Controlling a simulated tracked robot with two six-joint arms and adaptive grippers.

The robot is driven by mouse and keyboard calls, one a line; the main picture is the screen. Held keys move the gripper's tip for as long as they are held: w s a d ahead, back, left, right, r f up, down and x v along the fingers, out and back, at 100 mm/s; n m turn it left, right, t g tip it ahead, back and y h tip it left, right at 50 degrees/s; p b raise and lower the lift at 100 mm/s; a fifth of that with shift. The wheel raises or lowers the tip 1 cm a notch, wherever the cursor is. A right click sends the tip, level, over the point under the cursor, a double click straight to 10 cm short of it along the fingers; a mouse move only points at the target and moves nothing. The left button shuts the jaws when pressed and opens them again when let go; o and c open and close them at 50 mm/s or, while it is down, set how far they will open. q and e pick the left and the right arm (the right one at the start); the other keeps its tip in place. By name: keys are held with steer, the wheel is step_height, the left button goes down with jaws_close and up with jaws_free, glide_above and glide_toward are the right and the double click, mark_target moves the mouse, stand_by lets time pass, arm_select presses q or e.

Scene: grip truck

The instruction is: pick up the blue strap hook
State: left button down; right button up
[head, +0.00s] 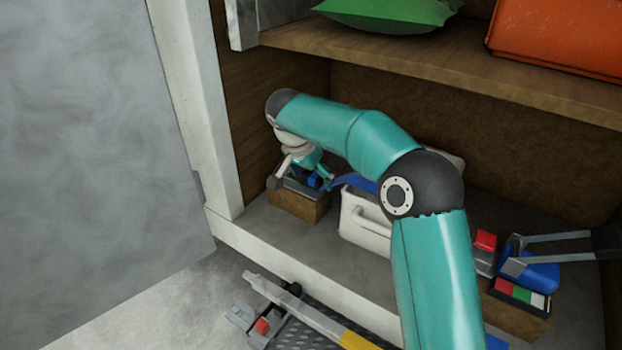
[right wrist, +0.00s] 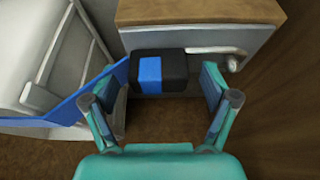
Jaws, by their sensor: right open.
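The blue strap hook shows in the right wrist view as a black block with a blue band (right wrist: 150,74) and a grey metal hook (right wrist: 233,60) to its right. In the head view its blue part (head: 314,180) sits on a small wooden block (head: 300,207) in the shelf's left corner. My left gripper is not in view.
A white handled container (head: 366,222) stands just right of the wooden block. A wooden shelf (head: 400,60) is above, and a side wall is close on the left. Blue and red items (head: 540,276) lie at the right. A metal tool (head: 310,325) lies below the ledge.

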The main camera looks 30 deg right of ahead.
steer(key=c, duration=1.3)
steer(key=shift+r, duration=0.15)
steer(key=shift+r, duration=0.5)
step_height(320, 180, up, 2)
steer(key=shift+w+r, duration=0.1)
steer(key=s+a+b, duration=0.1)
steer(key=s+a, duration=0.1)
steer(key=a, duration=0.3)
steer(key=s+a+b, duration=0.1)
steer(key=s+a, duration=0.1)
steer(key=a, duration=0.4)
steer(key=s+a+b, duration=0.1)
steer(key=s+a, duration=0.1)
steer(key=a, duration=0.4)
steer(key=shift+s, duration=0.2)
